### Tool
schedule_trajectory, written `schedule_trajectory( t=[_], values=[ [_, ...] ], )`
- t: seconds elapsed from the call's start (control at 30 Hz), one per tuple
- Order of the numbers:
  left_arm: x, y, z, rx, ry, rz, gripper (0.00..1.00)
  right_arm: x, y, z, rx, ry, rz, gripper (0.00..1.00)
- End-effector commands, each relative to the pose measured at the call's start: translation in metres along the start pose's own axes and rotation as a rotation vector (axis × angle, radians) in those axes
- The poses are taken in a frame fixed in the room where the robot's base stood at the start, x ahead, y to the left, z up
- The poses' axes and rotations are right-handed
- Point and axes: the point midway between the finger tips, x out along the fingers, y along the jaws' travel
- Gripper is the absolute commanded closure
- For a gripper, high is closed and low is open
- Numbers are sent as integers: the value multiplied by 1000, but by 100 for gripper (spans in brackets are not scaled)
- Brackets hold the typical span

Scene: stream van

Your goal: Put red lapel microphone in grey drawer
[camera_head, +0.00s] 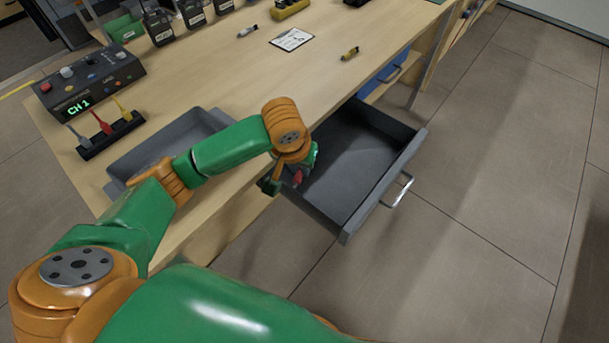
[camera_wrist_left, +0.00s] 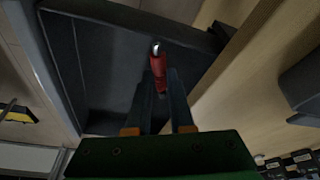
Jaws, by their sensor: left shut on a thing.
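The red lapel microphone (camera_wrist_left: 158,68) is held between the fingertips of my left gripper (camera_wrist_left: 160,92) in the left wrist view. A small red part of the microphone (camera_head: 297,177) also shows in the head view. The grey drawer (camera_head: 392,182) is pulled open from the right side of the bench. My left gripper (camera_head: 285,180) is at the drawer's near left side, by the bench edge. In the left wrist view the drawer (camera_wrist_left: 100,70) lies behind the microphone. My right gripper is not in view.
A grey tray (camera_head: 119,169) stands on the bench under my left arm. A control box (camera_head: 90,82) and a rack with coloured clips (camera_head: 110,137) are at the left. A blue drawer (camera_head: 378,76) is farther along. Floor to the right is clear.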

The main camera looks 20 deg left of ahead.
Motion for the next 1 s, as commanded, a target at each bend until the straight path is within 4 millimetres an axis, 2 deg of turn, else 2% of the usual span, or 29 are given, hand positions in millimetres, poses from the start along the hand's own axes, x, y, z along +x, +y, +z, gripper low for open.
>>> schedule_trajectory(
  t=[0.03, 0.1, 0.37, 0.5, 0.87, 0.9, 1.0],
  values=[
    [15, -3, -2, -2, -4, -3, 100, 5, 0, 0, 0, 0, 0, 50],
    [29, -5, -8, -1, -4, -2, 100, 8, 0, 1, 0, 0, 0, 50],
    [62, -12, -21, 0, -2, -2, 100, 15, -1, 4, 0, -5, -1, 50],
    [85, -12, -12, 3, -3, -2, 100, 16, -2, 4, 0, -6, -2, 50],
    [89, -11, -11, 3, -1, -1, 100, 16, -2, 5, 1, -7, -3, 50],
    [90, -11, -11, 3, 0, -1, 74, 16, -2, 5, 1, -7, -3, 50],
    [89, -11, -11, 3, 0, -1, 49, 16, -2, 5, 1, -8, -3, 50]
  ],
)
